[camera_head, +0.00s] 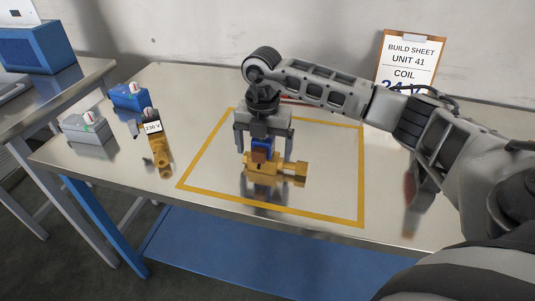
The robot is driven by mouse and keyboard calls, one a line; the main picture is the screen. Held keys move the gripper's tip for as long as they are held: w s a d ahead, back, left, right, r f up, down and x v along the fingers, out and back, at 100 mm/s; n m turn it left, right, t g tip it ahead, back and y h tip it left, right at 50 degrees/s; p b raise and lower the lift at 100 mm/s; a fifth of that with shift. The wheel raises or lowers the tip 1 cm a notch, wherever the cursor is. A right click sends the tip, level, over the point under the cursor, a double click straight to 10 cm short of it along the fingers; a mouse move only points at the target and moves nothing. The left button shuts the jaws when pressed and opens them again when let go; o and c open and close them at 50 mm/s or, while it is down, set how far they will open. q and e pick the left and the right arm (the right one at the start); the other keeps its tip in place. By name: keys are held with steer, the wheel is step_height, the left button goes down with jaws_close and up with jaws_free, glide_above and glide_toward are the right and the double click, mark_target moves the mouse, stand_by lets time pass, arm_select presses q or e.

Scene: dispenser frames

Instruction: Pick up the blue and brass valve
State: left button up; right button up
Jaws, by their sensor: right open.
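The blue and brass valve (267,168) sits on the metal table inside the yellow square outline. Its brass body lies along the table and its blue top (262,145) points up. My right gripper (263,156) is directly above it, pointing down. Its two fingers are apart, one on each side of the blue top. I cannot tell whether the fingers touch the valve. My left gripper is not in view.
A brass valve with a black top labelled 230 V (160,155) stands to the left. A grey box (86,129) and a blue box (128,97) are farther left. A build sheet clipboard (409,62) leans at the back wall. The yellow outline (215,143) encloses mostly clear table.

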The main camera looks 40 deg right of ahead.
steer(key=c, duration=1.6)
steer(key=shift+r, duration=0.15)
